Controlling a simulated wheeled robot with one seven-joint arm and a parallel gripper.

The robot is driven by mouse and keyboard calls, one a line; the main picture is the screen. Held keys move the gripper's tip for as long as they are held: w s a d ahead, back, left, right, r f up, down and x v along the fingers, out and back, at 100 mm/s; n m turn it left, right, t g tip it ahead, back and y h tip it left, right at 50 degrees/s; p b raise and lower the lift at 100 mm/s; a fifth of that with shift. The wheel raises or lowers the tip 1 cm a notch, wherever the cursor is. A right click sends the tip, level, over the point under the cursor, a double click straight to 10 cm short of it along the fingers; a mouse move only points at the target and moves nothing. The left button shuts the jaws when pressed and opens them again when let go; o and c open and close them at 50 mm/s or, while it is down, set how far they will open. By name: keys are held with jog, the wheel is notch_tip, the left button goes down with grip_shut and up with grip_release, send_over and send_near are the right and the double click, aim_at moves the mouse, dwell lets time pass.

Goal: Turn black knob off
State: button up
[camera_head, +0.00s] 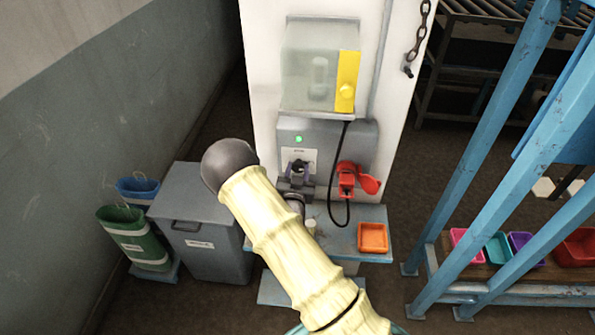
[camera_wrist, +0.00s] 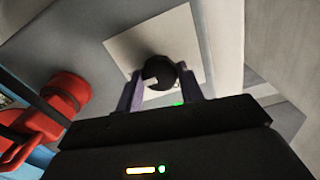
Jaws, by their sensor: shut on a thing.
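The black knob (camera_wrist: 158,72) sits on a pale square plate (camera_wrist: 125,45) on the grey control box, with a light mark on its face. My gripper (camera_wrist: 160,84) has its two purple-grey fingers on either side of the knob, shut on it. In the head view my gripper (camera_head: 299,172) is at the front of the grey box (camera_head: 355,135), over the white label plate (camera_head: 309,155). The knob is mostly hidden there by the fingers. A green light (camera_head: 298,139) is lit above the plate.
Above is a clear cover with a yellow strip (camera_head: 347,80). An orange tray (camera_head: 373,238) lies on the ledge below. A grey bin (camera_head: 205,225) stands left; blue posts (camera_head: 490,130) stand right.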

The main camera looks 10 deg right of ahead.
jog(key=shift+f+n+b, duration=0.1)
jog(key=shift+n+b, duration=0.4)
jog(key=shift+b, duration=0.1)
jog(key=n+b, duration=0.2)
jog(key=shift+f+n+b, duration=0.1)
jog(key=shift+n+b, duration=0.2)
jog(key=shift+n, duration=0.1)
jog(key=n+b, duration=0.3)
jog(key=n, duration=0.2)
jog(key=n+b, duration=0.1)
jog(key=n, duration=0.3)
jog(key=shift+a+n+b, duration=0.1)
jog(key=shift+n+b, duration=0.2)
jog(key=shift+n, duration=0.1)
jog(key=n, duration=0.4)
jog(key=shift+b, duration=0.3)
jog(key=shift+n, duration=0.3)
jog(key=o, duration=1)
